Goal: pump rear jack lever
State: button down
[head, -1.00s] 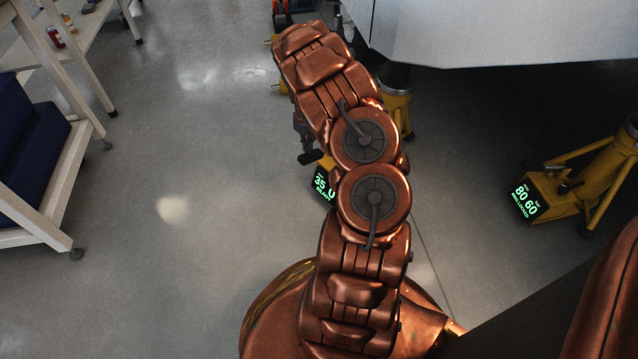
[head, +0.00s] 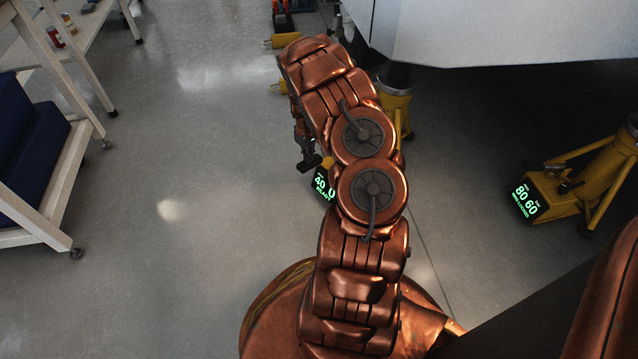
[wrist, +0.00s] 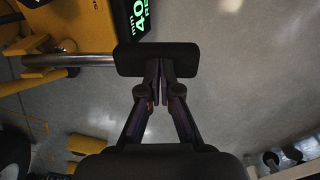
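The rear jack is yellow (wrist: 70,15) and mostly hidden behind my arm in the head view. In the head view my gripper (head: 308,146) shows left of my arm, partly hidden.
Another yellow jack (head: 560,188) with a display reading 80 60 stands at the right. The pale aircraft body (head: 500,30) overhangs at the upper right. A white cart with blue items (head: 55,195) and a bench (head: 80,35) stand at the left. The floor between is clear.

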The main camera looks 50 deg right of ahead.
jog(key=shift+f+b, duration=0.3)
jog(key=shift+f, duration=1.4)
jog(key=shift+r+p, duration=2.6)
jog(key=shift+r, duration=1.75)
jog(key=shift+f+b, duration=0.6)
jog(key=shift+f, duration=3.75)
jog(key=shift+r+p, duration=2.15)
jog(key=shift+r, duration=2.25)
jog(key=shift+f, duration=0.1)
